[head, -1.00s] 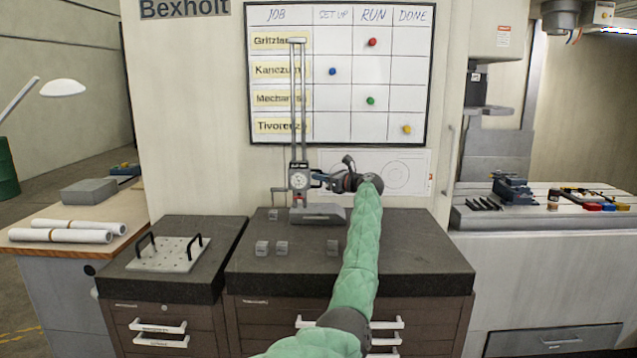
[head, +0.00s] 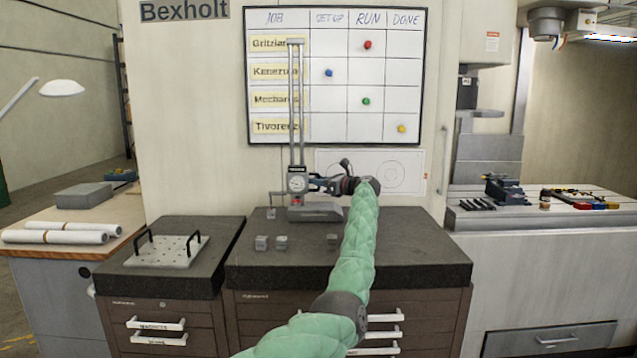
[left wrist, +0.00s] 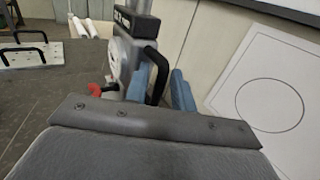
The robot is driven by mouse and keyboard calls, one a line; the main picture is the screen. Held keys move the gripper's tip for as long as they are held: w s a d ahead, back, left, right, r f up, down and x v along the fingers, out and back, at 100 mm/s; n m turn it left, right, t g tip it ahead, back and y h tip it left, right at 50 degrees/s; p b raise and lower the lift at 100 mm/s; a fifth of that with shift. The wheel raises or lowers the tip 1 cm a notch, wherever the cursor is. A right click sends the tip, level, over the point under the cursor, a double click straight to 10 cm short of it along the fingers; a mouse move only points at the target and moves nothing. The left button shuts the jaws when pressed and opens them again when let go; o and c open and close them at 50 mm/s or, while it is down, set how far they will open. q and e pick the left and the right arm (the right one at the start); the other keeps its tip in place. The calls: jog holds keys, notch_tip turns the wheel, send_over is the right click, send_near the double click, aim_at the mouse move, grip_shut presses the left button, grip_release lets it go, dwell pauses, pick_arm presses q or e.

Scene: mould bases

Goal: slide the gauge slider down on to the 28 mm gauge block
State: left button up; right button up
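The height gauge's slider (head: 298,181), with a round white dial, sits low on two upright columns above its grey base (head: 315,212). My left gripper (head: 318,185) is at the slider's right side. In the left wrist view its blue fingers (left wrist: 172,92) lie on either side of the slider's black handle (left wrist: 160,75) and appear shut on it. The slider's thin arm reaches left and down, over a small grey block (head: 271,213) left of the base. Whether its tip touches that block is too small to tell. My right gripper is not in view.
Small grey blocks stand on the dark slab (head: 400,255): two at front left (head: 261,243) (head: 281,243) and one right of centre (head: 332,241). A plate with black handles (head: 168,252) lies on the left cabinet. The slab's right part is clear.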

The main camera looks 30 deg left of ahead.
pick_arm(q)
jog(key=shift+d, duration=0.1)
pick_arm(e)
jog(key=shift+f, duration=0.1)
